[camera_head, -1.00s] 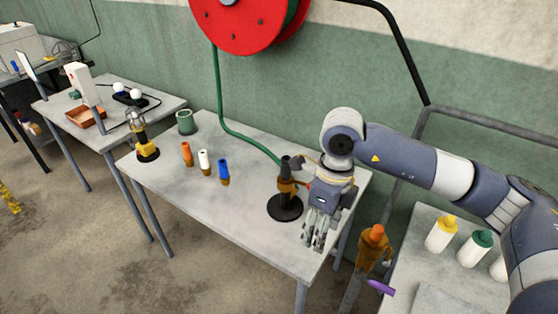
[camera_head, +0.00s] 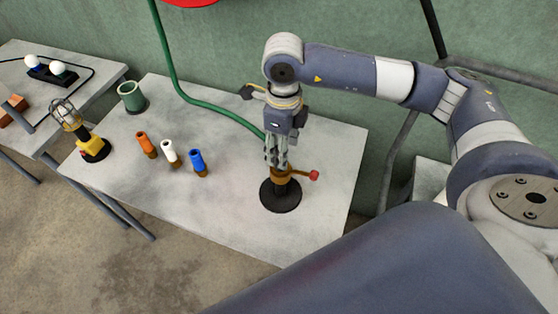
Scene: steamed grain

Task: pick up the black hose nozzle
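My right gripper (camera_head: 276,160) points down directly over the stand with the round black base (camera_head: 280,199). Its fingers overlap the top of the brass fitting (camera_head: 279,177) on that stand, where the black nozzle stood in the earlier view. The black nozzle itself is hidden behind the fingers, and I cannot tell whether they touch or grip it. A red-knobbed lever (camera_head: 313,175) sticks out to the right of the fitting. A green hose (camera_head: 205,104) runs down to the stand from behind. My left gripper is out of view.
Orange (camera_head: 147,145), white (camera_head: 170,153) and blue (camera_head: 198,161) nozzles stand in a row left of the stand. A yellow caged lamp (camera_head: 91,147) and a green cup (camera_head: 131,96) are farther left. The table's front right (camera_head: 320,220) is clear.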

